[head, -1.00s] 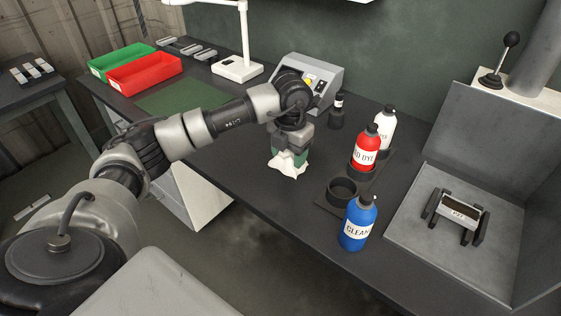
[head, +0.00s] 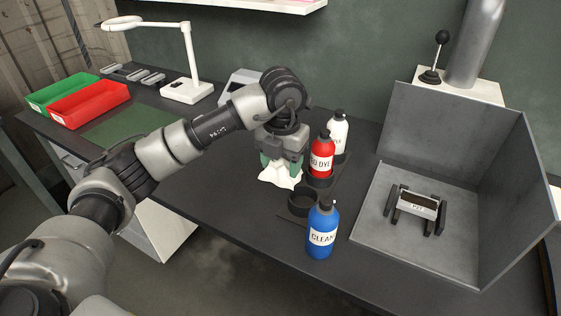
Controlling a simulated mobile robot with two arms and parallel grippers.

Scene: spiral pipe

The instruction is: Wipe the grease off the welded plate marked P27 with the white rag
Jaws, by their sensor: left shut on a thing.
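The white rag (head: 280,177) hangs from my left gripper (head: 280,160), which is shut on it above the dark bench, left of the red bottle. The rag's lower end is close to the bench top; I cannot tell whether it touches. The welded plate (head: 419,203) rests on a black stand inside the grey open-fronted booth at the right. Its label is too small to read surely. I cannot make out grease on it from here. My right gripper is not in view.
A blue CLEAN bottle (head: 322,229), a red dye bottle (head: 321,158) and a white bottle (head: 338,132) stand between the rag and the booth (head: 372,225). An empty black ring holder (head: 304,203) is beside them. Red (head: 88,105) and green trays are at the far left.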

